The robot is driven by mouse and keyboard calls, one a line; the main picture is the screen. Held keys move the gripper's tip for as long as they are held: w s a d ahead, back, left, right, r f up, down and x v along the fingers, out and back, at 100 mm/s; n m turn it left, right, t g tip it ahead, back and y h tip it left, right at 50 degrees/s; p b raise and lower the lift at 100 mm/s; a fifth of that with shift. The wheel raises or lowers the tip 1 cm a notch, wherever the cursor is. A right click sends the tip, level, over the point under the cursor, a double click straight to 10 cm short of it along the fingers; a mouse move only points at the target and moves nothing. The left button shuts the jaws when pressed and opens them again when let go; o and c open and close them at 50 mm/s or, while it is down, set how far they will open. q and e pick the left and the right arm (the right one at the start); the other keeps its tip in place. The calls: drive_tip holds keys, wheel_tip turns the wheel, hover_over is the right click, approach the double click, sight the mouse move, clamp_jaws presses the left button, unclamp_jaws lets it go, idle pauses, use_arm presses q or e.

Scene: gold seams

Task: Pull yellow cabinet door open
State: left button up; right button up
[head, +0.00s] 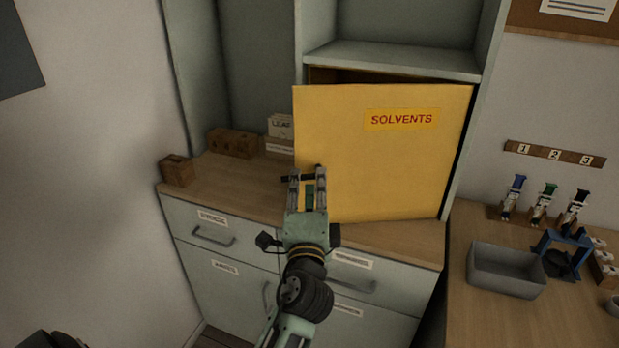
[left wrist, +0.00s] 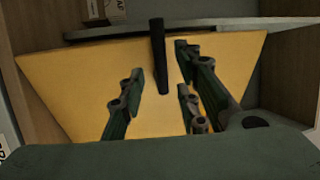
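The yellow cabinet door (head: 385,155) bears a "SOLVENTS" label and stands ajar, its left edge out from the frame and a dark gap above it. In the left wrist view the yellow door (left wrist: 85,85) fills the middle, with a dark upright bar handle (left wrist: 159,55) on it. My left gripper (head: 306,180) is at the door's lower left. Its fingers (left wrist: 158,85) are apart, with the handle lying between or just beyond their tips in the wrist view. I see no clear contact.
A wooden counter (head: 235,190) with drawers below runs under the door. Wooden blocks (head: 233,142) and a card (head: 280,127) stand left of it. On the right bench are a grey bin (head: 505,270) and a blue stand (head: 565,250).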

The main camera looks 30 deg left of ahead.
use_arm(q)
drive_tip(key=shift+v, duration=2.15)
